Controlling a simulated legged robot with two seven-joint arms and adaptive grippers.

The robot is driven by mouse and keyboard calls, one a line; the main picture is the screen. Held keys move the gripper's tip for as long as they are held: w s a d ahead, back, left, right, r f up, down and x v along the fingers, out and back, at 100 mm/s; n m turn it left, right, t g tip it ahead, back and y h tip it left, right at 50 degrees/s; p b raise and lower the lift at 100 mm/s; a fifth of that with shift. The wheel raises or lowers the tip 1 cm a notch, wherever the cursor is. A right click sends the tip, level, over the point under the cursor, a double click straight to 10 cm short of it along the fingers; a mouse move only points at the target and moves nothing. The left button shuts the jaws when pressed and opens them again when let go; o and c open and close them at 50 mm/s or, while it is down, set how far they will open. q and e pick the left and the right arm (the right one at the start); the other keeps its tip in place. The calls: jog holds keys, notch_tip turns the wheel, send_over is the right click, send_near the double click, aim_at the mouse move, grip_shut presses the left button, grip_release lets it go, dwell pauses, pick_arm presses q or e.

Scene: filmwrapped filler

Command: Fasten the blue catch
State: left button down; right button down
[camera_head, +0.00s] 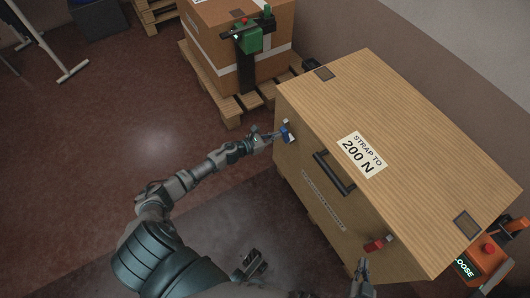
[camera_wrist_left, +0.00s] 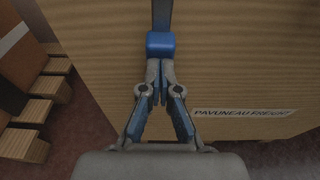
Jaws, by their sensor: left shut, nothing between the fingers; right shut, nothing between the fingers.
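The blue catch (camera_head: 287,133) is on the front face of the wooden crate (camera_head: 418,150), near its left end. In the left wrist view the blue catch (camera_wrist_left: 161,44) is a blue block with a darker strip running up from it. My left gripper (camera_head: 276,135) is shut and empty, with its fingertips at the lower edge of the catch. In the left wrist view the fingertips (camera_wrist_left: 160,66) seem to touch or nearly touch the block; I cannot tell which. My right gripper (camera_head: 362,268) is shut and empty below the red catch (camera_head: 378,243).
A black handle (camera_head: 334,173) sticks out from the crate's front. A carton (camera_head: 212,42) with a green device (camera_head: 255,36) stands on a pallet behind. An orange device (camera_head: 490,262) stands at the right. The floor on the left is mostly clear.

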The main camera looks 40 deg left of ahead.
pick_arm(q)
jog(key=shift+w+d+r, duration=0.25)
jog(key=shift+w+r, duration=0.15)
jog(key=shift+w, duration=0.2)
jog(key=shift+w+d+r, duration=0.2)
jog(key=shift+w+r, duration=0.2)
jog(key=shift+w, duration=0.15)
